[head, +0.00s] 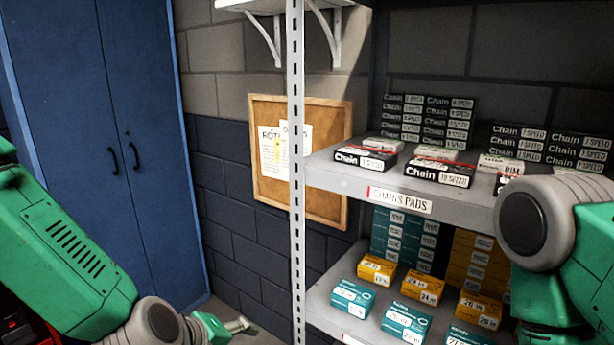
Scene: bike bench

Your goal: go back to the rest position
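My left arm comes in from the lower left. What looks like part of my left gripper (238,325) shows at the bottom edge, in front of the floor and left of the shelf. Only a small part is visible, so its opening cannot be told, and no object shows at it. My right arm fills the lower right corner, in front of the shelf's right part. My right gripper is outside the picture.
A shelf unit with a white upright (297,170) holds black chain boxes (438,172) above and teal boxes (352,298) and orange boxes (377,269) below. A blue cabinet (100,130) stands left. A cork board (325,165) hangs behind the upright.

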